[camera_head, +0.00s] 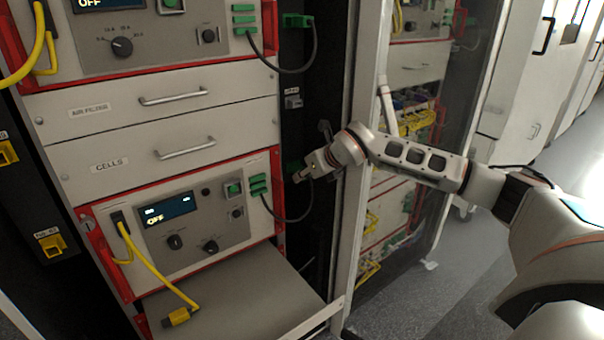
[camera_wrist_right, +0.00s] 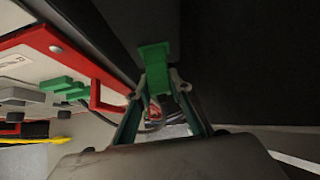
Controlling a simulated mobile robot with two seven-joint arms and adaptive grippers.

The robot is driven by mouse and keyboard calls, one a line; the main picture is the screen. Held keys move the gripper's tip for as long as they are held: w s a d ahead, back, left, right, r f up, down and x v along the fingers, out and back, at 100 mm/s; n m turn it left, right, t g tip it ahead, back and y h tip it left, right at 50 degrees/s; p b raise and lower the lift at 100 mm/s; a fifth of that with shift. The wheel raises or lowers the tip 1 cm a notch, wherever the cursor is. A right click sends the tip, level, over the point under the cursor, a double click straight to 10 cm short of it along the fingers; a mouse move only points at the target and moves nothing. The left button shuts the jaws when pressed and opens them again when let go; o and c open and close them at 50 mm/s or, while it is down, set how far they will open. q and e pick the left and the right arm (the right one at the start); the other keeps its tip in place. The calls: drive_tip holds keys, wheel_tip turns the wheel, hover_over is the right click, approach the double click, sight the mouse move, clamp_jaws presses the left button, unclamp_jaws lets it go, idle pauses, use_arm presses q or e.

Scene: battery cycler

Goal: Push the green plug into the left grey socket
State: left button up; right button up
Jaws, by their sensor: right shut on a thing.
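The green plug (camera_wrist_right: 154,66) is between the fingertips of my right gripper (camera_wrist_right: 161,90) in the right wrist view, with its far end up against or close to a dark surface. In the head view, my right gripper (camera_head: 302,177) is at the dark vertical strip right of the lower cycler unit, and it hides most of the plug. I cannot tell whether the plug sits in a socket. A grey socket (camera_head: 293,102) shows higher on the same strip, apart from the gripper. A dark cable (camera_head: 285,217) loops from the lower unit towards the gripper. My left gripper is not in view.
The lower unit (camera_head: 172,228) has green connectors (camera_head: 258,185) on its right side. Another green plug (camera_head: 297,20) is on the strip higher up. A yellow plug (camera_head: 178,317) lies on the grey shelf (camera_head: 240,300). A pale cabinet post (camera_head: 352,230) stands right of the strip.

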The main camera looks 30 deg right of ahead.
drive_tip(key=shift+s+d+p, duration=0.15)
drive_tip(key=shift+s, duration=1.25)
drive_tip(key=shift+s+d+p, duration=0.1)
drive_tip(key=shift+s+p, duration=0.05)
drive_tip(key=shift+s, duration=1.25)
drive_tip(key=s+r+p, duration=0.3)
drive_tip(key=r+p, duration=0.2)
drive_tip(key=r, duration=1.5)
drive_tip(key=shift+w+a+r+p, duration=0.1)
drive_tip(key=shift+w+p, duration=0.75)
drive_tip(key=shift+w, duration=1.9)
